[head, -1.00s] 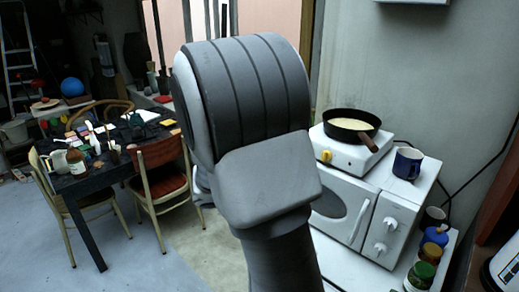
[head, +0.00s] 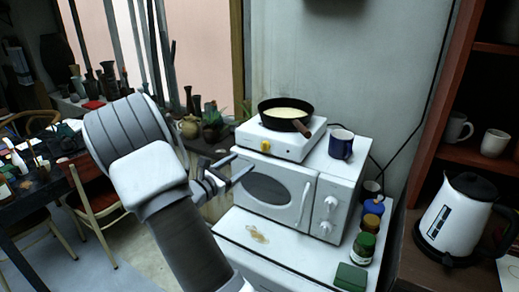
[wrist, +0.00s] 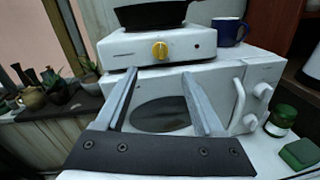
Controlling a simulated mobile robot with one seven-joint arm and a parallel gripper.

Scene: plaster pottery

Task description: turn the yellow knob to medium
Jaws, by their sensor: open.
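The yellow knob (head: 265,147) is on the front of a white hot plate (head: 290,146), which stands on a white microwave (head: 262,190). The knob also shows in the wrist view (wrist: 160,49), above and beyond my fingers. A dark pan (head: 287,112) with pale yellow contents sits on the hot plate. My gripper (head: 240,178) is open and empty, in front of the microwave and below the knob. In the wrist view my two fingers (wrist: 159,82) point toward the microwave, apart from the knob.
A blue mug (head: 341,145) stands on the microwave right of the hot plate. Several jars (head: 364,248) and a green box (head: 350,277) are at the microwave's lower right. A white kettle (head: 456,215) stands farther right. Plants and vases (head: 190,125) line a ledge behind my arm.

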